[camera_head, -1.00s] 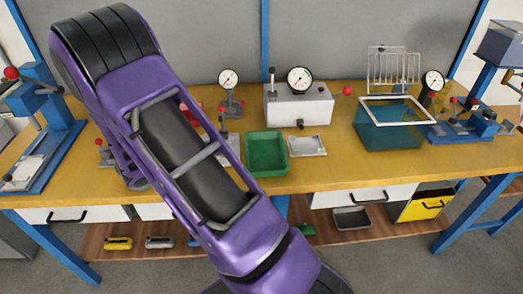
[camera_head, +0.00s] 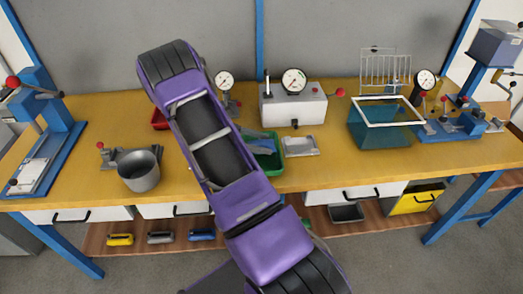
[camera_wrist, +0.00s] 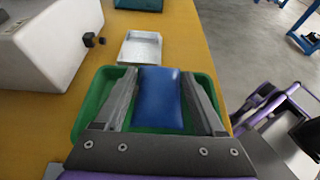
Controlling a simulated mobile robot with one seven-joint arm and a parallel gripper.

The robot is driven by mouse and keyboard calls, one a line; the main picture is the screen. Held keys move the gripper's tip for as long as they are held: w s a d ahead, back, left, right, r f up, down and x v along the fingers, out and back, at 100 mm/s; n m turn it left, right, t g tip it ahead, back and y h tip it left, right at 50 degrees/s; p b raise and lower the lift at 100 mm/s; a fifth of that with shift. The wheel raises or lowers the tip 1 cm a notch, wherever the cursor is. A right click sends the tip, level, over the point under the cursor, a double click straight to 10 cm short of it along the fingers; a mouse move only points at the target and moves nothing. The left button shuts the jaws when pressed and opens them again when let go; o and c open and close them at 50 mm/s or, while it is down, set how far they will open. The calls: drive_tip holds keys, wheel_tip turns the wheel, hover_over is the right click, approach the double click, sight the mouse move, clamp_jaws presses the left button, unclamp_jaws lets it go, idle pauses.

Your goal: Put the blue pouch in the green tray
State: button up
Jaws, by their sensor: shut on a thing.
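The blue pouch (camera_wrist: 160,98) is between the two fingers of my gripper (camera_wrist: 159,76), which is shut on it in the wrist view. The pouch is over the green tray (camera_wrist: 92,98), whose rim shows on both sides of the fingers. How high the pouch is above the tray floor is hard to tell. In the head view the green tray (camera_head: 272,170) is on the bench, just right of my purple arm. A bluish-grey shape over it is too small to tell as finger or pouch.
A small metal tray (camera_head: 301,145) is right beside the green tray, with a white gauge box (camera_head: 292,105) behind. A grey pot (camera_head: 139,171) stands left of my arm. A teal tank (camera_head: 382,128) is farther right. Bare bench lies between the metal tray and tank.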

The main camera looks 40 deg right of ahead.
drive_tip(key=shift+f, duration=1.65)
drive_tip(key=shift+f, duration=0.25)
drive_tip(key=o, duration=1.3)
drive_tip(key=shift+r, duration=0.1)
drive_tip(key=shift+r, duration=0.2)
drive_tip(key=v, duration=1.2)
drive_tip(key=shift+b, duration=0.4)
